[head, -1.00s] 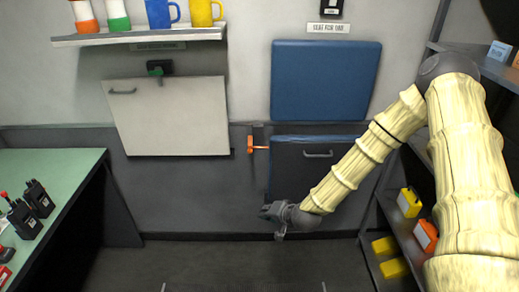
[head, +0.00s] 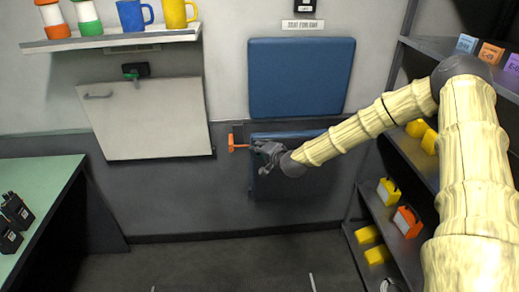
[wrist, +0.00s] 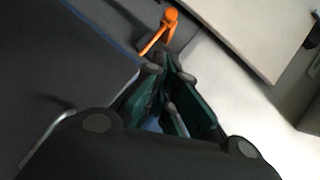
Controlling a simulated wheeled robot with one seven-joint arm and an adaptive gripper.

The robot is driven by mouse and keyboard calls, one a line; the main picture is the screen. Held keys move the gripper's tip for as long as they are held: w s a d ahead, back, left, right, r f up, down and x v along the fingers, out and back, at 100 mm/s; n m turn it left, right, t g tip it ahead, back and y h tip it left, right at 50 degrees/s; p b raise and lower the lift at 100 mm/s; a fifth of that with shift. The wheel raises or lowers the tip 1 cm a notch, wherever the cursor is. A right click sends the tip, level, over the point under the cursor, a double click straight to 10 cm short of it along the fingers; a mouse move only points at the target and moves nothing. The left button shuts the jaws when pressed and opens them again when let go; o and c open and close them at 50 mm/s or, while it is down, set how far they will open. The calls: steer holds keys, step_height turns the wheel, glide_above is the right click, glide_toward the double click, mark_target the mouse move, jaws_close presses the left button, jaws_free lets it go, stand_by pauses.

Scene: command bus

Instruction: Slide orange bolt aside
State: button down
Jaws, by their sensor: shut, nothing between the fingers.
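The orange bolt (head: 238,146) is on the dark wall, at the left edge of the folded blue seat (head: 285,137). It has an upright orange handle and a thin orange rod running right. In the wrist view the bolt (wrist: 168,22) shows just beyond my fingertips, with its rod slanting down to the left. My gripper (head: 262,150) is in front of the wall just right of the bolt, and it shows from behind in the wrist view (wrist: 170,68). Its fingers are together and empty. A small gap seems to separate the fingertips from the bolt; contact cannot be told.
A white folded panel (head: 145,118) hangs left of the bolt under a dark latch. A blue backrest (head: 300,78) is above. A shelf with mugs (head: 110,40) is at upper left, a green table (head: 35,190) at left, and shelves with boxes (head: 410,220) at right. The floor between is clear.

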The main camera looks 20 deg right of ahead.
mark_target(231, 145)
steer(key=w+a+f+p, duration=0.2)
steer(key=w+a+f, duration=0.1)
steer(key=w, duration=0.4)
steer(key=shift+a+f+p, duration=0.35)
steer(key=shift+a+p, duration=0.05)
steer(key=shift+a, duration=0.3)
steer(key=shift+w, duration=0.1)
steer(key=shift+w+a+f+b, duration=0.1)
steer(key=shift+a+f+b, duration=0.05)
steer(key=shift+a+b, duration=0.25)
steer(key=shift+w+a+f+b, duration=0.1)
steer(key=shift+a+b, duration=0.15)
steer(key=shift+b, duration=0.25)
steer(key=shift+a+r, duration=0.2)
steer(key=shift+a, duration=0.1)
steer(key=shift+r, duration=0.1)
